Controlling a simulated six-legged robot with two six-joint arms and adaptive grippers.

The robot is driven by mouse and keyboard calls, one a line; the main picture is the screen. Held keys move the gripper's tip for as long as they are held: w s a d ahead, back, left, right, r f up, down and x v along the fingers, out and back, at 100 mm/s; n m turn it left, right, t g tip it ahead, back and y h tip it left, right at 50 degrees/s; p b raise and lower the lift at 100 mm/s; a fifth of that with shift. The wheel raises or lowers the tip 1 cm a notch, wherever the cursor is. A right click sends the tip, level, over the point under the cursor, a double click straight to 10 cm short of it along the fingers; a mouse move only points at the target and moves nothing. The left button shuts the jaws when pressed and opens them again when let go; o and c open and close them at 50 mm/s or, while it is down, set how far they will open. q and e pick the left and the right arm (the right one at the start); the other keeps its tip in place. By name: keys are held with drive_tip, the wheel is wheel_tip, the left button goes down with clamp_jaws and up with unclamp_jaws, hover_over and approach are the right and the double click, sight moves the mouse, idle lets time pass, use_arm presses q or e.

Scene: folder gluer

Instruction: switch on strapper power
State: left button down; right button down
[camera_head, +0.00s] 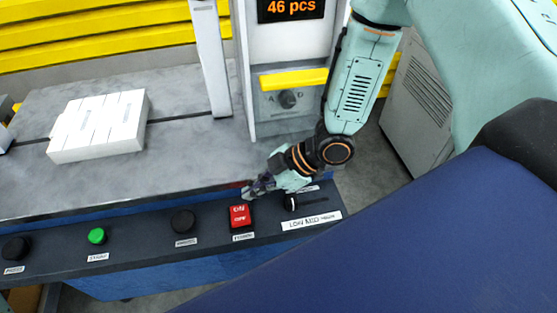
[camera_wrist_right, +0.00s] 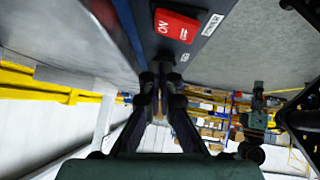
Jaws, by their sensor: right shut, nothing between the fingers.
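The red power switch (camera_head: 240,216), marked ON on its upper half, sits on the dark control panel (camera_head: 140,250) of the strapper. It also shows in the right wrist view (camera_wrist_right: 177,27), beside a white label reading POWER (camera_wrist_right: 212,25). My right gripper (camera_head: 248,190) is shut and empty, just behind the switch's far edge in the head view. In the right wrist view its fingertips (camera_wrist_right: 163,72) are together, near the panel and a short way from the switch. I cannot tell whether they touch the panel. My left gripper is not in view.
Left of the switch are a black button (camera_head: 183,221), a green button (camera_head: 96,236) and another black knob (camera_head: 15,248). A slider (camera_head: 290,203) lies to its right. White flat cartons (camera_head: 98,125) lie on the grey table (camera_head: 180,150). The strapper's arch post (camera_head: 210,60) stands behind.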

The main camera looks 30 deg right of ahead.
drive_tip(key=d+r+p, duration=0.3)
drive_tip(key=d+r, duration=0.2)
drive_tip(key=shift+s+d+r, duration=0.25)
drive_tip(key=shift+s+r, duration=0.05)
drive_tip(key=shift+s, duration=0.1)
idle(0.4)
drive_tip(key=s+a+f+m+g+h, duration=0.2)
drive_tip(key=s+a+f+m+h, duration=0.15)
drive_tip(key=s+f+m, duration=0.55)
drive_tip(key=s+d+f+m+g+h, duration=0.1)
drive_tip(key=s+d+m+h, duration=0.15)
drive_tip(key=s, duration=0.45)
drive_tip(key=s+d+f+m+g+h, duration=0.1)
drive_tip(key=s+d+f+m+h, duration=0.1)
drive_tip(key=s+m, duration=0.3)
wheel_tip(320, 180, down, 12)
drive_tip(key=s+b, duration=0.1)
drive_tip(key=b, duration=1.1)
drive_tip(key=shift+s+d+f, duration=0.2)
drive_tip(key=shift+s+d, duration=0.2)
drive_tip(key=shift+d, duration=0.05)
